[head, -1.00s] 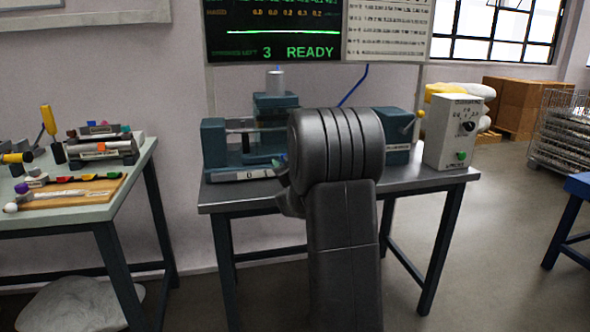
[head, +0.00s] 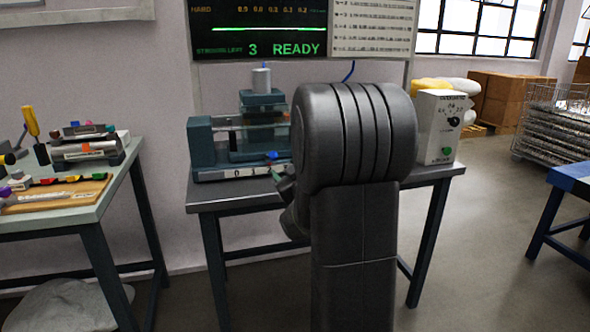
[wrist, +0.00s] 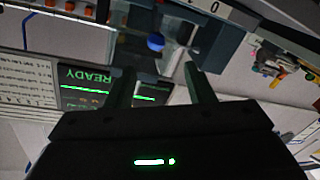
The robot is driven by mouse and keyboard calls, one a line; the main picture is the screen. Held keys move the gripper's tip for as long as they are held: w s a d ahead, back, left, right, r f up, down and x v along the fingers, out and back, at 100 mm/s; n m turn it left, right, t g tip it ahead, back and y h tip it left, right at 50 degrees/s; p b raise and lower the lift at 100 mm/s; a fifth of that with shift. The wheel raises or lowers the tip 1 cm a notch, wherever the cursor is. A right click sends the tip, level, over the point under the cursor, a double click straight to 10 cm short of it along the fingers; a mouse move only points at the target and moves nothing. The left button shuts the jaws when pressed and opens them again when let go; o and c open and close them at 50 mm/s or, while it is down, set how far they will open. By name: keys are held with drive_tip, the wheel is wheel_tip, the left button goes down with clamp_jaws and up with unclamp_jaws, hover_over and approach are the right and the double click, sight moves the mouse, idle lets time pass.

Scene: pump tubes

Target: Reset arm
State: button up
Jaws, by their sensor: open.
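My gripper (wrist: 160,84) shows in the wrist view as two dark fingers standing apart with nothing held between them. Beyond the fingers are a blue knob (wrist: 155,41) and the teal pump (wrist: 225,38), seen upside down. In the head view my arm stands in front of the bench and hides the right part of the pump (head: 203,150). The blue knob (head: 271,155) is at the pump's front edge, close to my arm. The gripper's fingers are mostly hidden behind my arm there.
The pump's steel bench (head: 230,196) holds a control box (head: 440,125) at right. A tool table (head: 62,221) with coloured parts stands at left. A dark screen (head: 258,28) reading "3 READY" hangs behind. A blue table (head: 572,184) is at far right. Floor between is clear.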

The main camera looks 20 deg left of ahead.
sight(272, 153)
drive_tip(key=x, duration=1.3)
drive_tip(key=shift+w+b, duration=0.35)
drive_tip(key=shift+w, duration=0.1)
